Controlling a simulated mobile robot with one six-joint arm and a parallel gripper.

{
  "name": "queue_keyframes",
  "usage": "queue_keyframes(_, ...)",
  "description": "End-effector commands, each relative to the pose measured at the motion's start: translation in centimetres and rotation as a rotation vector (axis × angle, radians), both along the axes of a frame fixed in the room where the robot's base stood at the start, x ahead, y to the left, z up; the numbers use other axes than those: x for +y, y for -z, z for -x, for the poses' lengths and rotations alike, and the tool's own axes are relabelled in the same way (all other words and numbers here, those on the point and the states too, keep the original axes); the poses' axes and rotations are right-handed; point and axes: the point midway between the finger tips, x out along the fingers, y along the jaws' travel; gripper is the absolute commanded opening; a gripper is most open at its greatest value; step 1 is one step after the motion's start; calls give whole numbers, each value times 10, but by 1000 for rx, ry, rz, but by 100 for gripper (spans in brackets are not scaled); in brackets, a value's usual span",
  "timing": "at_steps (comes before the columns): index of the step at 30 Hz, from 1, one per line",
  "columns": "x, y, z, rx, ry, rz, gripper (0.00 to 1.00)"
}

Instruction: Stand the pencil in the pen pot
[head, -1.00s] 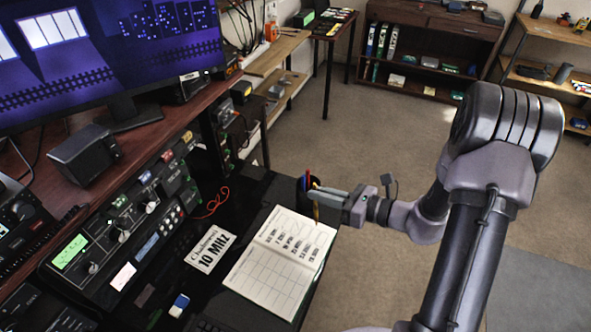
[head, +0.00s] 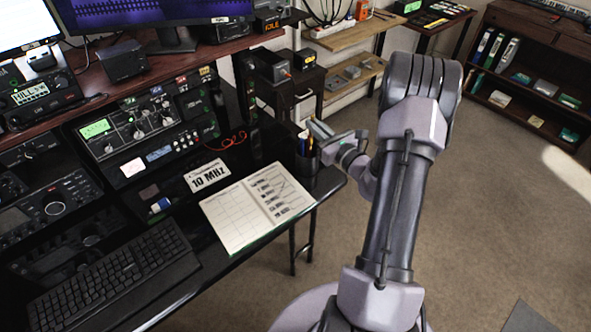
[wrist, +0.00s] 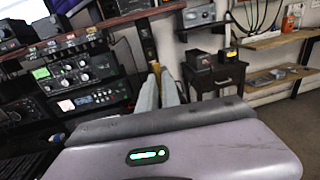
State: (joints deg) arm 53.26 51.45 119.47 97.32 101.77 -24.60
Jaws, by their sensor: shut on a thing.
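My gripper (head: 318,129) is at the desk's right end, just above the dark pen pot (head: 306,164). Its fingers point left and are shut on the pencil, which is mostly hidden behind them in the head view. In the wrist view a small yellowish end of the pencil (wrist: 155,67) shows between the two pale fingers (wrist: 160,92). The pot stands upright near the desk's edge with pens in it. Whether the pencil's lower end is inside the pot or in front of it I cannot tell.
An open notebook (head: 235,215) and a 10 MHz card (head: 207,176) lie left of the pot. A keyboard (head: 100,280) is at the front left. Radio equipment (head: 140,130) lines the back. Open floor (head: 470,240) lies to the right.

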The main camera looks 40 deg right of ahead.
Motion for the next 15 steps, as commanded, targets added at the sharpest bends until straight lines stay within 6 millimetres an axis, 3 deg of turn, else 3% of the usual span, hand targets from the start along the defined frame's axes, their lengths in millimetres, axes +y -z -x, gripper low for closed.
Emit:
queue_keyframes(6,1,58,0,3,0,-3,0)
queue_keyframes(12,1,95,0,2,-1,-2,0)
queue_keyframes(15,1,97,0,1,-2,0,0)
